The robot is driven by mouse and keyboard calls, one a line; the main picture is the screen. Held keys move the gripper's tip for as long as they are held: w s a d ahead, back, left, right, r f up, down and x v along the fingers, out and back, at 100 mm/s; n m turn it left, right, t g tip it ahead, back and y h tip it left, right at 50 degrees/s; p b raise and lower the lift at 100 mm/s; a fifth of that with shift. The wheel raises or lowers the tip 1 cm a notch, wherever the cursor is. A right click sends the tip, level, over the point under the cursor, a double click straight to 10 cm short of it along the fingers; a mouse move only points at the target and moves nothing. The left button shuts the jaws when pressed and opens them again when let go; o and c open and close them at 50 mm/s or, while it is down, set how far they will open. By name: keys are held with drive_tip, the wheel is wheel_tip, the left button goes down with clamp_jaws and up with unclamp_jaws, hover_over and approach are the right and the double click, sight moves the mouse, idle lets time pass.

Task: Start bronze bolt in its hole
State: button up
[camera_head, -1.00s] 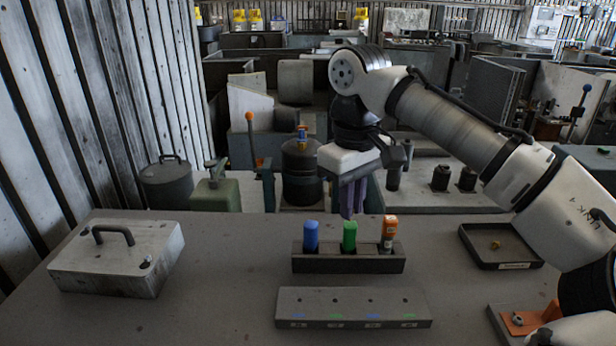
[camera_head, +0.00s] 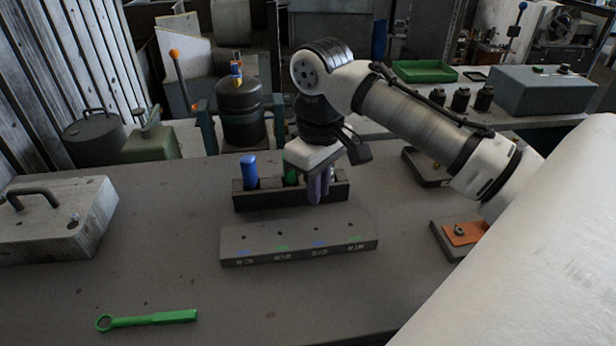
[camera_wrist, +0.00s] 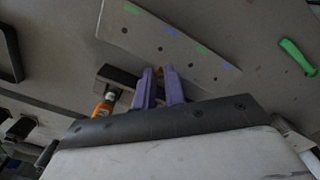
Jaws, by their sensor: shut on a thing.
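My gripper (camera_head: 318,192) points down with its purple fingers just in front of the dark rack, behind the right half of the grey hole plate (camera_head: 290,246). In the wrist view its fingers (camera_wrist: 159,76) are shut on a small bronze-coloured piece, taken as the bronze bolt (camera_wrist: 158,71); only a bit of it shows between the tips. The plate (camera_wrist: 150,38) lies beyond the fingertips, with a row of small dark holes and blue and green marks beside them. The bolt appears apart from the plate. The head view hides the bolt.
The dark rack (camera_head: 256,200) holds a blue-handled driver (camera_head: 248,172) and a green one (camera_head: 290,172); an orange one (camera_wrist: 103,107) shows in the wrist view. A green wrench (camera_head: 150,319) lies front left. A metal box (camera_head: 60,225) stands left. An orange fixture (camera_head: 463,233) is right.

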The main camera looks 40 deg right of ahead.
drive_tip(key=b, duration=0.4)
hover_over(317, 230)
drive_tip(key=shift+f, duration=2.1)
drive_tip(key=shift+f+b, duration=0.5)
drive_tip(key=shift+f, duration=0.65)
drive_tip(key=shift+f, duration=0.15)
drive_tip(key=shift+p, duration=0.9)
drive_tip(key=shift+f, duration=0.1)
drive_tip(key=shift+f, duration=0.2)
drive_tip(key=shift+p, duration=0.6)
drive_tip(key=shift+f, duration=0.35)
clamp_jaws()
